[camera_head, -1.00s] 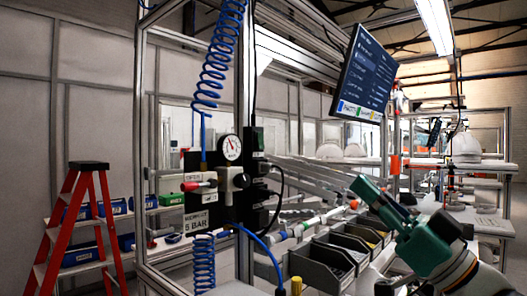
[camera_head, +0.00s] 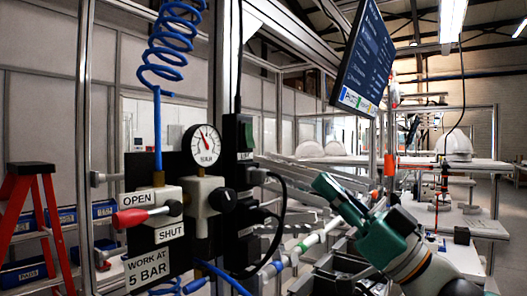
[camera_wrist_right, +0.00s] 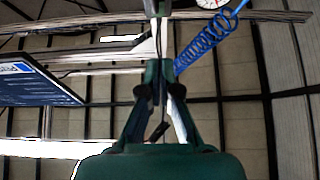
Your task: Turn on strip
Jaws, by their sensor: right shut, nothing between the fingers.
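The strip (camera_head: 238,136) looks like the tall black housing on the aluminium post, right of the round gauge. It has a small green-marked part near its top, and black plugs and a cable on its side. I cannot tell its switch's position. My right gripper (camera_head: 323,184) is green, to the right of the strip and apart from it, tilted up and left. In the right wrist view its fingers (camera_wrist_right: 158,68) are together and empty, against the ceiling. My left gripper is not in view.
Left of the strip are a pressure gauge (camera_head: 202,145), a red-handled valve (camera_head: 131,217) with OPEN and SHUT labels, and a blue coiled hose (camera_head: 170,50). A monitor (camera_head: 363,62) hangs above my right arm. Dark bins (camera_head: 345,262) stand below. A red ladder (camera_head: 35,200) is far left.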

